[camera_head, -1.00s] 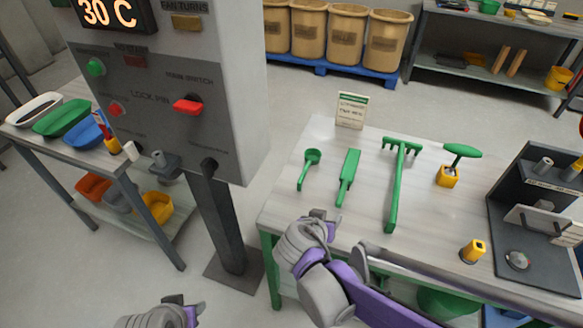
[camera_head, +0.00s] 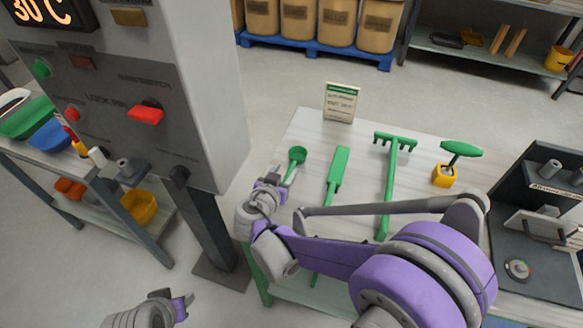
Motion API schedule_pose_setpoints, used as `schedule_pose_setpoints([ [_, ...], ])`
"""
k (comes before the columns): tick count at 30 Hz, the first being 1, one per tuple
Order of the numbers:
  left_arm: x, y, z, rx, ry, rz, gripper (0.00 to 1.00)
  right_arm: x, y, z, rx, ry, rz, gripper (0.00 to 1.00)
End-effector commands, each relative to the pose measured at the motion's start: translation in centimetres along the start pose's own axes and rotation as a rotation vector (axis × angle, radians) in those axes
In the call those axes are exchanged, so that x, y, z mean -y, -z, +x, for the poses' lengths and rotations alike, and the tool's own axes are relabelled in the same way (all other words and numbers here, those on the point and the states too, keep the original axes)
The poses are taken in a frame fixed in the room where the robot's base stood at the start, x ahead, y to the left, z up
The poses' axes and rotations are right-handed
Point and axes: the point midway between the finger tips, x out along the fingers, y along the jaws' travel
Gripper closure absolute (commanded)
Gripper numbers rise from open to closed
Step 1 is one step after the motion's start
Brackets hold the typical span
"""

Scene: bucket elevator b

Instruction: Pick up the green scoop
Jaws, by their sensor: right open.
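The green scoop (camera_head: 296,155) lies on the light table at its left end, its round bowl toward the back. The lower part of its handle is hidden by my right gripper. My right gripper (camera_head: 277,177) is open, just left of and in front of the scoop's bowl, close to the handle. I cannot tell whether it touches the scoop. My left gripper (camera_head: 182,302) is at the bottom of the view over the floor, far from the scoop; its jaws are too small to read.
A green flat tool (camera_head: 337,173) and a green rake (camera_head: 391,180) lie right of the scoop. A sign (camera_head: 341,102) stands behind them. A green-handled tool sits in a yellow holder (camera_head: 444,176). The grey control cabinet (camera_head: 195,80) rises close on the left.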

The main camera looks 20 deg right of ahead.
Motion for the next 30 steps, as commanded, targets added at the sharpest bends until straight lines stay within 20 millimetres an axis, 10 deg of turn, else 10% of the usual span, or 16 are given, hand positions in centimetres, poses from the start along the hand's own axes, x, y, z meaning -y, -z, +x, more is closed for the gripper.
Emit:
schedule_pose_setpoints([
  [21,0.0,0.1,-0.2,-0.001,0.0,0.0,0.53,-0.5,-0.2,5.4,0.001,0.0,-0.001,0.47],
  [30,0.0,0.1,-0.2,-0.001,0.0,0.0,0.53,-0.5,-0.2,5.4,0.001,0.001,-0.001,1.0],
])
